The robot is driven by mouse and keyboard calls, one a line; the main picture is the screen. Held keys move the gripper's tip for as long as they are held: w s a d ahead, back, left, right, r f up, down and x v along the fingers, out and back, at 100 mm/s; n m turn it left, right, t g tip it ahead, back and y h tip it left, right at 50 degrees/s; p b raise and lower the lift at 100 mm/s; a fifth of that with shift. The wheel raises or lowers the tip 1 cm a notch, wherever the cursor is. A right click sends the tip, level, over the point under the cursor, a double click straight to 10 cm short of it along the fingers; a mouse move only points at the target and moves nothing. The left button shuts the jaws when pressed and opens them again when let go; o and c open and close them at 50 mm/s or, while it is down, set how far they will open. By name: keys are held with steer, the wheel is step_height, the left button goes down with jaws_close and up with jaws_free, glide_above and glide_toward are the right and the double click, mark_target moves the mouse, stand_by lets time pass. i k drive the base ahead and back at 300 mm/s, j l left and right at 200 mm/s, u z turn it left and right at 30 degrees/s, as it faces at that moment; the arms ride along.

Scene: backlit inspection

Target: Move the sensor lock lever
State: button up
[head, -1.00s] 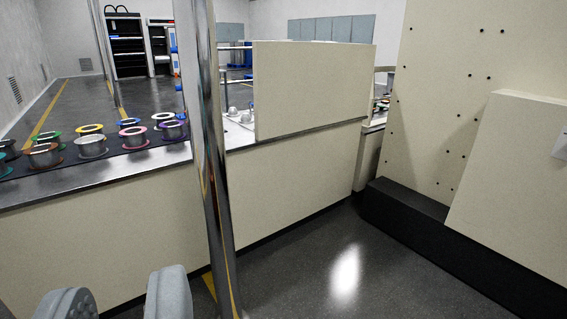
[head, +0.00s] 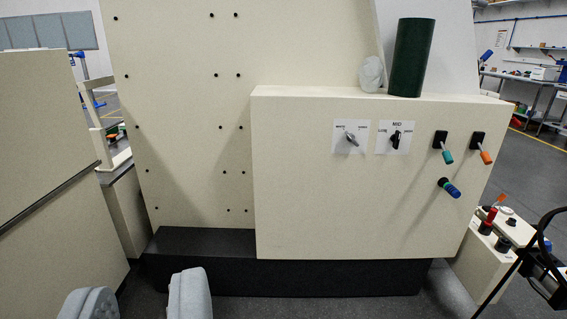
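A cream control box (head: 310,215) stands against a cream panel. On its right side are a teal-tipped lever (head: 447,156), an orange-tipped lever (head: 486,156) and a blue-tipped lever (head: 453,190). No readable label marks which one is the sensor lock lever. Left of them are a silver selector knob (head: 351,139) and a black selector knob (head: 396,139) under the word MID. My gripper (head: 140,299) shows its two grey fingers at the bottom left. They are apart with nothing between them, well away from the levers.
A dark green cylinder (head: 411,58) and a pale lump (head: 372,75) stand on the box. The black plinth (head: 200,242) juts out below the panel. A low cream wall (head: 45,160) is at left. A cart with small coloured knobs (head: 485,249) and black bars is at lower right.

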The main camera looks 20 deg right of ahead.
mark_target(488, 52)
steer(key=i+j+z, duration=0.1)
steer(key=i+z, duration=0.2)
steer(key=z, duration=0.15)
steer(key=i+j+z, duration=0.15)
steer(key=z, duration=0.3)
steer(key=i+j+z, duration=0.5)
steer(key=j+z, duration=0.15)
steer(key=z, duration=0.2)
steer(key=i+j+z, duration=0.2)
steer(key=j+z, duration=0.15)
steer(key=j, duration=0.2)
steer(key=i, duration=0.05)
